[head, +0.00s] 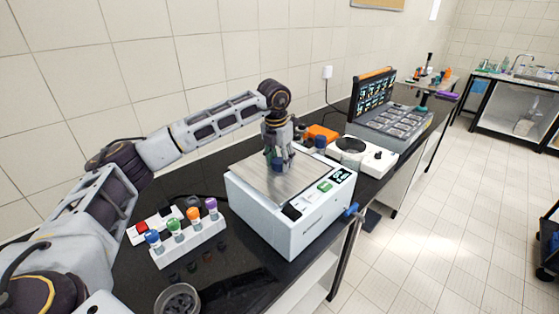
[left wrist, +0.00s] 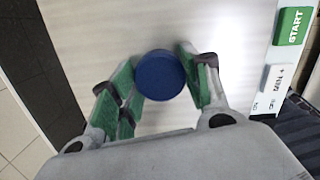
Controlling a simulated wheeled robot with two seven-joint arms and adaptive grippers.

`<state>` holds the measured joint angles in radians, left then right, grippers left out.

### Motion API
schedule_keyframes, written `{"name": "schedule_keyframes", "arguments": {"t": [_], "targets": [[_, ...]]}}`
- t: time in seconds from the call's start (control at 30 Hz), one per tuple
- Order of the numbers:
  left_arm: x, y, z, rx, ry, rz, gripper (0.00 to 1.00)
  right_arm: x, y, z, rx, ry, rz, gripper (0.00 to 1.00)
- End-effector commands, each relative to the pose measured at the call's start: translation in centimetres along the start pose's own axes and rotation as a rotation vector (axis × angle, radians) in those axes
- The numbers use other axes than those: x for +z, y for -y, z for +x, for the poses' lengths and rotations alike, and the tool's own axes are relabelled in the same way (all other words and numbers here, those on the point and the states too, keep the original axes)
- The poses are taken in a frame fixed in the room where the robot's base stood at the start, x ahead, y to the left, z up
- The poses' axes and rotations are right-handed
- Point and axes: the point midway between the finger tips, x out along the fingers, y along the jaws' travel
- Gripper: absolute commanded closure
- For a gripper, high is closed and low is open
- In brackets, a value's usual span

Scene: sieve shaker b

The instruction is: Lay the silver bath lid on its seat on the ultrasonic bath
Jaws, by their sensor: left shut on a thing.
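The ultrasonic bath (head: 283,230) is a white box on the black bench, with a sloped control panel on its right. The silver bath lid (head: 252,176) is a flat brushed plate lying level over the top of the bath. Its edges look roughly in line with the bath; whether it is fully down I cannot tell. My left gripper (head: 278,164) is above the lid, shut on its blue knob (left wrist: 160,75). In the left wrist view, the green fingertips sit on both sides of the knob, and the lid (left wrist: 115,40) fills the area beneath. My right gripper is not in view.
A white rack (head: 190,243) of color-capped tubes stands left of the bath, beside a red-switched box (head: 142,231). A dark round dish (head: 178,299) is in front. A blue tap (head: 351,210) sticks out from the bath. An orange object (head: 322,132) and white device (head: 372,157) stand behind.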

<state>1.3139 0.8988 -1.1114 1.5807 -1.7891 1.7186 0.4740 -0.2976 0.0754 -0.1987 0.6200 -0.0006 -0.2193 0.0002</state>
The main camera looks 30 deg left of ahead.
Motion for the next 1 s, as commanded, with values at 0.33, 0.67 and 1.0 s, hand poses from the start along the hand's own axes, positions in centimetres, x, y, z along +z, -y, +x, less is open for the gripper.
{"name": "schedule_keyframes", "arguments": {"t": [0.33, 0.67, 1.0], "targets": [[0.0, 0.0, 0.2, 0.000, 0.002, 0.000, 0.91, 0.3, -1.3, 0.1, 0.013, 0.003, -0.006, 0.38], [0.0, 0.0, 0.5, -0.001, 0.002, 0.000, 0.91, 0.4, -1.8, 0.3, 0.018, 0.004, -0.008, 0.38], [0.0, 0.0, 0.5, 0.000, 0.002, 0.000, 0.91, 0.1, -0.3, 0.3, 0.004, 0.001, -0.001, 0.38]]}}
